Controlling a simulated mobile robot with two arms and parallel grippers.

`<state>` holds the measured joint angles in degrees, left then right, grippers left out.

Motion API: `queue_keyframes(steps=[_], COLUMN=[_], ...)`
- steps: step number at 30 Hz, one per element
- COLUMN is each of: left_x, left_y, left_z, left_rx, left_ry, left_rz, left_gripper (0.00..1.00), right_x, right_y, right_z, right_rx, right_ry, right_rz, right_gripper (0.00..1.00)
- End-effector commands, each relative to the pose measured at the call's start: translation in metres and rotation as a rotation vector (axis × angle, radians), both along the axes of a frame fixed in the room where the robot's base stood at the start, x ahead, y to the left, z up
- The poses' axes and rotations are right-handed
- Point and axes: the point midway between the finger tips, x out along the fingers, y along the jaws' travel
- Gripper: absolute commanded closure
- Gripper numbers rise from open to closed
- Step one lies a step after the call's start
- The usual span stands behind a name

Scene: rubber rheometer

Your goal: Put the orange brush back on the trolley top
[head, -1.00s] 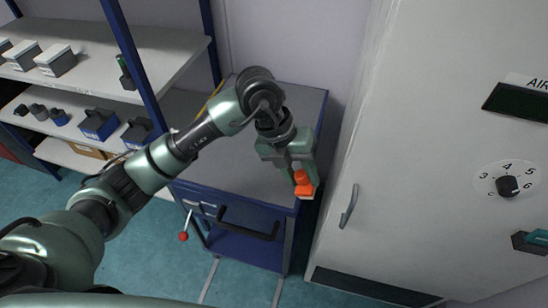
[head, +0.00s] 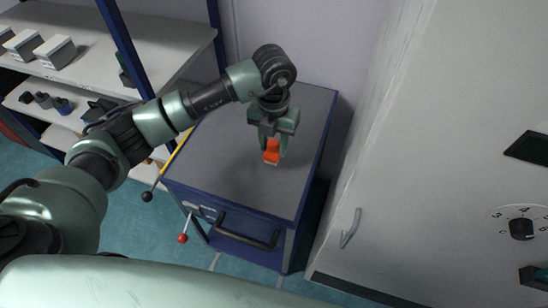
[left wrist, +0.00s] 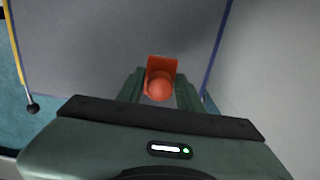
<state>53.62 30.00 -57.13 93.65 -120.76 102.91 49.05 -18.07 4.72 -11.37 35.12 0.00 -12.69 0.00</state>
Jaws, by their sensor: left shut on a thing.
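The orange brush (head: 272,152) is held between the fingers of my left gripper (head: 271,146), which is shut on it. In the left wrist view the brush (left wrist: 161,80) sits between the two green fingers (left wrist: 160,92). The blue trolley has a grey top (head: 215,160), and the gripper and brush are over its middle. I cannot tell whether the brush touches the top. My right gripper is not in view.
The grey top is otherwise bare. A white cabinet (head: 430,150) with a handle stands to the right, and shelves with boxes (head: 55,52) stand to the left. A black-knobbed lever (head: 147,196) and a red-knobbed lever (head: 183,238) are at the trolley's left front.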

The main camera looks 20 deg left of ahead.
Motion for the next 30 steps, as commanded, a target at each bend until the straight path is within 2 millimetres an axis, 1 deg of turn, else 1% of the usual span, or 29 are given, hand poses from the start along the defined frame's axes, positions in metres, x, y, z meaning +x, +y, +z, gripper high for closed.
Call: queue_keyframes(steps=[1, 3, 9, 16, 19, 24, 25, 26, 27, 30], left_x=[-0.001, -0.001, 0.0, 0.0, 0.0, 0.0, 0.0, 0.0, 0.0, 0.0], left_y=[-0.001, 0.0, -0.001, -0.001, -0.001, -0.001, -0.001, -0.001, -0.001, -0.001], left_z=[-0.009, -0.022, -0.04, -0.072, -0.079, -0.08, -0.08, -0.08, -0.08, -0.08], left_rx=[-0.002, -0.001, -0.002, -0.002, -0.002, -0.002, -0.002, -0.002, -0.001, -0.002], left_ry=[0.004, 0.003, 0.001, 0.0, -0.001, -0.001, 0.0, 0.0, 0.0, -0.001], left_rz=[0.001, 0.0, 0.0, 0.0, -0.001, -0.001, -0.001, -0.001, -0.001, -0.001], left_gripper=[0.97, 0.97, 0.97, 0.97, 0.96, 0.96, 0.61, 0.53, 0.42, 0.42], right_x=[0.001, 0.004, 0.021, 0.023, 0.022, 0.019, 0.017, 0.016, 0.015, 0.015], right_y=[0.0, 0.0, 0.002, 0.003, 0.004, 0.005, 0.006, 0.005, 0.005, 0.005], right_z=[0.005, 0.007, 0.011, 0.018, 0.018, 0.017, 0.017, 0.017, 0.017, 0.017], right_rx=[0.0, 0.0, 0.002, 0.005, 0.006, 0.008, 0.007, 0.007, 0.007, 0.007], right_ry=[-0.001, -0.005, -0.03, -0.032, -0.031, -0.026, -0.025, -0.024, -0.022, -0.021], right_rz=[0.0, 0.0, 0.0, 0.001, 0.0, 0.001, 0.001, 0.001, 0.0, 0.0], right_gripper=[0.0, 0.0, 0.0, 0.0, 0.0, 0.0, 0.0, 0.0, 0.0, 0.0])
